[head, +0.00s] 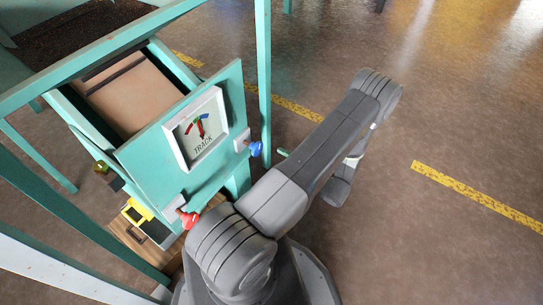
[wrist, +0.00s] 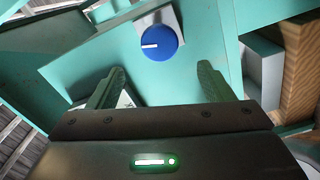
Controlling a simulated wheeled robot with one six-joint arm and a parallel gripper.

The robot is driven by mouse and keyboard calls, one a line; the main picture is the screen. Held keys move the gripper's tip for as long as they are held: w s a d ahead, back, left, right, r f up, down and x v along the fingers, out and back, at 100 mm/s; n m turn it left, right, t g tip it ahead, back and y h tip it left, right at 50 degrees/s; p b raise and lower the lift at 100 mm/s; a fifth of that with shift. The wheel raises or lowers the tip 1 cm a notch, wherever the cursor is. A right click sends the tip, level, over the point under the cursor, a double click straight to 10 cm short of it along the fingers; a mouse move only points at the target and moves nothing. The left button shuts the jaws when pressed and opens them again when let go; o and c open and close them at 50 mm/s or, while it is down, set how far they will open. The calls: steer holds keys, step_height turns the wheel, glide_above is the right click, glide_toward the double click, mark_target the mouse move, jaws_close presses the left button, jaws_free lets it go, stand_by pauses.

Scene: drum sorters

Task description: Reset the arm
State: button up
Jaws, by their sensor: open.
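My gripper (wrist: 160,82) is open, with two dark green fingers apart and nothing between them in the wrist view. A round blue knob (wrist: 158,43) with a white mark is on a pale plate just beyond the fingertips, apart from them. In the head view the blue knob (head: 255,149) is on the right side of the teal machine panel (head: 232,95). My grey arm reaches up and right past the panel. A small green fingertip (head: 283,153) shows to the right of the blue knob; most of the gripper is hidden behind the arm.
A white dial (head: 197,128) marked TRACK is on the panel. A red knob (head: 188,219) is at its lower edge, close to my arm. Teal frame posts (head: 263,80) stand around the machine. The floor (head: 450,110) at the right is clear, with yellow stripes.

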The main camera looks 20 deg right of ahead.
mark_target(258, 150)
steer(key=shift+s+d, duration=0.3)
steer(key=shift+s, duration=0.15)
steer(key=b+x, duration=0.2)
steer(key=x, duration=1.2)
steer(key=shift+s+d, duration=0.1)
steer(key=shift+s, duration=0.05)
